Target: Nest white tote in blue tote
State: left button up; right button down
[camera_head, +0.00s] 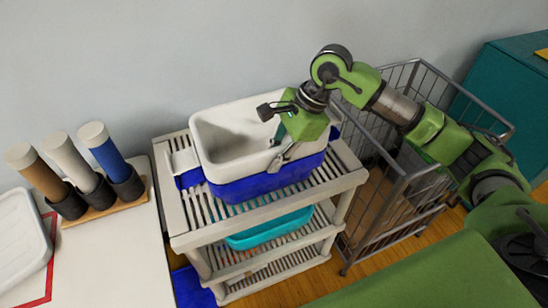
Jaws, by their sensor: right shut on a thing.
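The white tote (225,150) sits upright in the blue tote (265,185), with its upper walls and rim standing above the blue walls. The blue tote rests on the top shelf of a slatted cart. My right gripper (280,155) reaches in from the right and is shut on the white tote at its front right rim. The gripper and wrist hide part of that rim and some of the inside. The visible inside of the white tote looks empty. How deep the white tote sits is hidden by the blue walls. My left gripper is not in view.
The light slatted cart (215,235) holds a teal bin (270,228) on a lower shelf. A wire cage cart (400,185) stands close on the right, under my right arm. On the left, a white table (110,260) holds several capped tubes (72,162) in dark cups and a white lid-like tray (20,240).

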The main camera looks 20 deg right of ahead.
jog(key=shift+r, duration=0.1)
jog(key=c, duration=1.9)
grip_release()
